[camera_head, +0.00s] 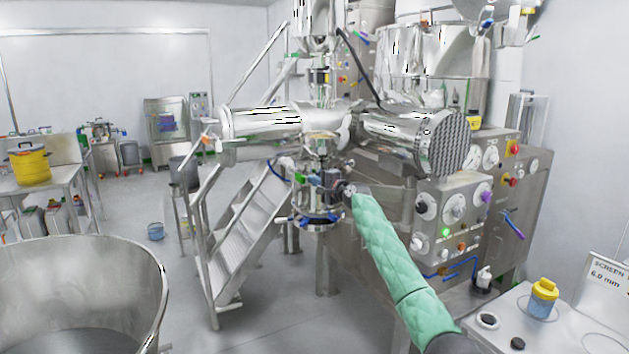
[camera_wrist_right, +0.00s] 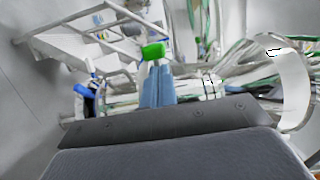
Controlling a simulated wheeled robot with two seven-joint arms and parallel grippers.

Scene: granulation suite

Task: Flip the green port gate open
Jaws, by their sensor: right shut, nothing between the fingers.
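The green port gate shows in the right wrist view (camera_wrist_right: 154,51) as a small bright green block just beyond my fingertips. In the head view it is a small green spot (camera_head: 299,178) on the steel vessel's lower fittings, left of my gripper. My right gripper (camera_head: 332,181) is at the end of the green-sleeved arm, among these fittings. Its two blue-grey fingers (camera_wrist_right: 157,72) are together and hold nothing. The fingertips look very close to the green block; I cannot tell whether they touch it. My left gripper is not in view.
A steel control cabinet (camera_head: 452,215) with dials stands right of the arm. Metal stairs (camera_head: 240,235) are left of the vessel. A large steel bowl (camera_head: 80,285) is at front left. A counter with a yellow-lidded jar (camera_head: 542,298) is at front right.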

